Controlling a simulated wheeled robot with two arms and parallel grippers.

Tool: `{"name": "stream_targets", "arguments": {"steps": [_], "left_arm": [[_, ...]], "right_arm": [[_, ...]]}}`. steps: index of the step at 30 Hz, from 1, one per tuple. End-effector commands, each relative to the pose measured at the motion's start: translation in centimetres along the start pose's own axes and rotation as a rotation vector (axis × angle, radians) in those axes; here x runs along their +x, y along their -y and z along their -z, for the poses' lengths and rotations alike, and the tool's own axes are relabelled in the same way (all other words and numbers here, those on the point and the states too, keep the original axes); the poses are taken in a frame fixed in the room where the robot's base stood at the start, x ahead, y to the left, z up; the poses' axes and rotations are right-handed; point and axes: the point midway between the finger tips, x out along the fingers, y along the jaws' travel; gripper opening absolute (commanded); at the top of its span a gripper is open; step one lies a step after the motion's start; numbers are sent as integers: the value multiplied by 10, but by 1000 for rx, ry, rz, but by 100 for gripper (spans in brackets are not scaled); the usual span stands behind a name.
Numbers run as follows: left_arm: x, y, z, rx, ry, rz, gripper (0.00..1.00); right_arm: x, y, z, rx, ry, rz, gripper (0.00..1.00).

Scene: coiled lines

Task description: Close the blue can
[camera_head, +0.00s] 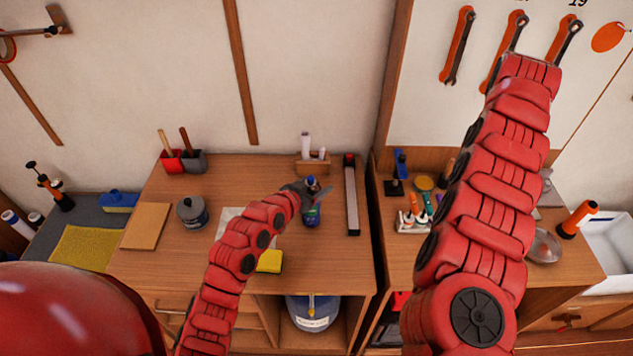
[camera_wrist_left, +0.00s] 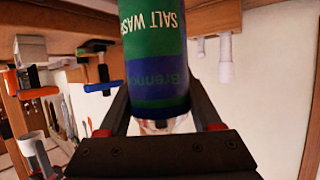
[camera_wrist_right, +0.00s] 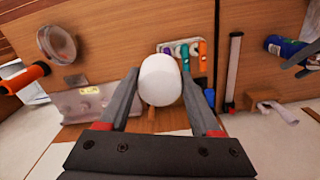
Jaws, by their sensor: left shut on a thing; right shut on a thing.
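The blue and green can (camera_head: 313,214) stands on the left bench, and my left gripper (camera_head: 307,190) is shut on its upper part. In the left wrist view the can (camera_wrist_left: 155,60) fills the space between the fingers (camera_wrist_left: 158,85), with lettering and a pale, shiny end towards the palm. The can (camera_wrist_right: 284,47) also shows at the right of the right wrist view. My right gripper (camera_wrist_right: 160,78) is shut on a smooth white rounded piece (camera_wrist_right: 160,82), perhaps a cap, and is apart from the can. The head view does not show its fingers.
A yellow sponge (camera_head: 269,261) and a dark grey lidded pot (camera_head: 191,212) are on the left bench. A long bar (camera_head: 351,195) lies right of the can, and a small wooden holder (camera_head: 313,164) stands behind it. The right bench holds a rack of coloured tubes (camera_head: 413,222).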

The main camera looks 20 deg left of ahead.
Motion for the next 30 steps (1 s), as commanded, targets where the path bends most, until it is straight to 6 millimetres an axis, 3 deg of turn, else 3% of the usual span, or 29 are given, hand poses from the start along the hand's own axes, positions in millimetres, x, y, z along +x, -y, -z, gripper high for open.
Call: {"name": "stream_targets", "arguments": {"steps": [10, 11, 15, 26, 30], "left_arm": [[2, 0, -3, 1, -4, 1, 0], [2, 0, -4, 1, -3, 1, 68], [1, 0, -3, 1, -2, 1, 93], [0, 0, 0, 1, -1, 0, 96], [-10, 1, -3, 2, -2, 1, 96]], "right_arm": [[4, 0, 0, 0, 0, 0, 13], [3, 0, 0, 0, 0, 0, 13], [2, 0, 0, 0, 0, 0, 13], [-2, 0, 0, 0, 0, 0, 13], [5, 0, 0, 0, 0, 0, 13]]}}
